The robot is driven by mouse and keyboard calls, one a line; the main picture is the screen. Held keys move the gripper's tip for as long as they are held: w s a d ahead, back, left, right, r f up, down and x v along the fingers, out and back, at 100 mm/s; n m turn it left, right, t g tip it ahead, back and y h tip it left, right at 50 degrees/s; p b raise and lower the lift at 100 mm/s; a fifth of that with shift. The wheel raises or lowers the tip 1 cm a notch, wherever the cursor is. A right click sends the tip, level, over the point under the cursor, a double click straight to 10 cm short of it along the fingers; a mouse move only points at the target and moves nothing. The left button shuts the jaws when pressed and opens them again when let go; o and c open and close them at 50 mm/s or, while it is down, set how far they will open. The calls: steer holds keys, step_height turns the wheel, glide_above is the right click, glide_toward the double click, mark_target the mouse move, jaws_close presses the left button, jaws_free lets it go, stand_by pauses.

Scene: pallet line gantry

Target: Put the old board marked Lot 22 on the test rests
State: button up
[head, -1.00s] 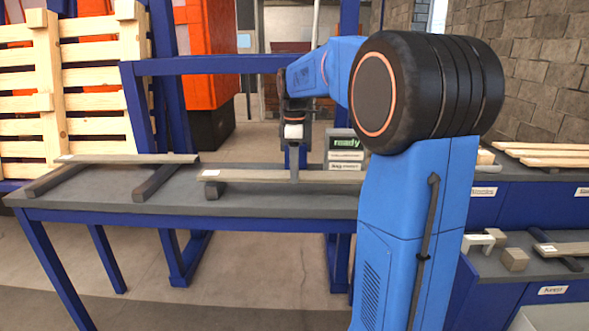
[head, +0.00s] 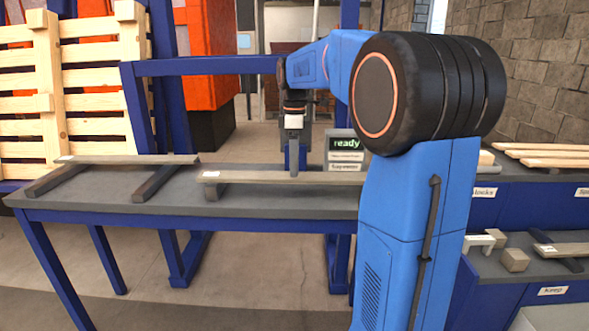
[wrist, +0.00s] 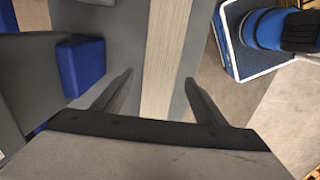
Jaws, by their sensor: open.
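A weathered grey-beige board (head: 250,178) with a small white label at its left end lies across the bench's right part, resting on a dark support (head: 216,191) near that end. Its right end is hidden behind my arm. A similar labelled board (head: 130,159) lies across two dark rests (head: 154,182) on the left. Neither label is legible, so I cannot tell which is Lot 22. My gripper (head: 293,174) is open at the right-hand board. In the wrist view, its fingers (wrist: 158,78) stand apart, one each side of the board (wrist: 168,45).
A display reading "ready" (head: 345,143) stands behind the right-hand board. A blue frame (head: 205,66) spans the back of the bench. Pale pallets (head: 70,80) stand at far left. Shelves at right hold blocks (head: 515,260) and other boards (head: 555,162).

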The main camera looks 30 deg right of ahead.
step_height(320, 180, up, 9)
stand_by(0.3)
steer(key=s+a+f+m+t, duration=0.1)
steer(key=s+a+f+m, duration=0.3)
steer(key=s, duration=0.4)
steer(key=s+a+f+m+t, duration=0.1)
steer(key=s+a+f+m, duration=0.15)
steer(key=s+a, duration=0.5)
steer(key=s+a+f+m+t, duration=0.1)
steer(key=s+a+f+m, duration=0.1)
steer(key=s+f, duration=0.5)
steer(key=s+a+f+m+t, duration=0.1)
steer(key=s+a+f+m, duration=0.1)
steer(key=s+f, duration=0.5)
step_height(320, 180, down, 2)
steer(key=shift+s+a+f+m+t, duration=0.1)
steer(key=shift+s+a+m+t, duration=0.05)
steer(key=shift+s+m+t, duration=0.25)
